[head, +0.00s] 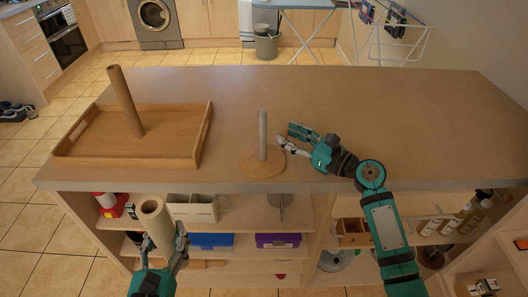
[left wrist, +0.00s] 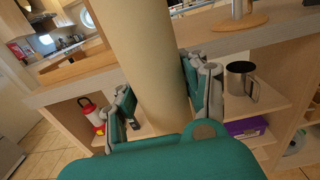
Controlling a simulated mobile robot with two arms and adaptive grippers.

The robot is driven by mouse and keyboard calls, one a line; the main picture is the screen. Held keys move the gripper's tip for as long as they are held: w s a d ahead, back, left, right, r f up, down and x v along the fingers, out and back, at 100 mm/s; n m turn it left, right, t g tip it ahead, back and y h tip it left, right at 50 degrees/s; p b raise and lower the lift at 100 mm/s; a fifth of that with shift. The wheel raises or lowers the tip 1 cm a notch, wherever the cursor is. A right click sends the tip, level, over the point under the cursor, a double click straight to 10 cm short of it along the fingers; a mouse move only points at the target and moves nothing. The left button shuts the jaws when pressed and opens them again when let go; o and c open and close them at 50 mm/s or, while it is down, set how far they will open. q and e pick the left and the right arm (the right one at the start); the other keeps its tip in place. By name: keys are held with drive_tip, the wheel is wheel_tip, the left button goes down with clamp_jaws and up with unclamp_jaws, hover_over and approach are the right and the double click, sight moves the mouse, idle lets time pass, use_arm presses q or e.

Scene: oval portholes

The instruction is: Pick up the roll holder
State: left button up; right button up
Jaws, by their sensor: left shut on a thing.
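The roll holder (head: 262,137) stands upright on the counter, a round wooden base with a thin grey post. Part of it also shows at the top of the left wrist view (left wrist: 243,20). My right gripper (head: 287,137) is open just to the right of the post, fingers pointing at it, with a small gap to the post. My left gripper (head: 166,248) is shut on a beige cardboard roll (head: 155,219), held in front of the counter's front edge. The roll also fills the middle of the left wrist view (left wrist: 145,60), between the fingers.
A wooden tray (head: 180,160) lies on the counter at left, with a brown tube (head: 124,100) standing in it. The counter (head: 420,120) is clear to the right and behind. Shelves below hold a metal mug (left wrist: 239,80), a red extinguisher (left wrist: 92,112) and boxes.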

drive_tip(key=shift+x, duration=1.05)
drive_tip(key=shift+s+f, duration=0.1)
drive_tip(key=shift+d, duration=0.1)
drive_tip(key=shift+c, duration=0.3)
clamp_jaws()
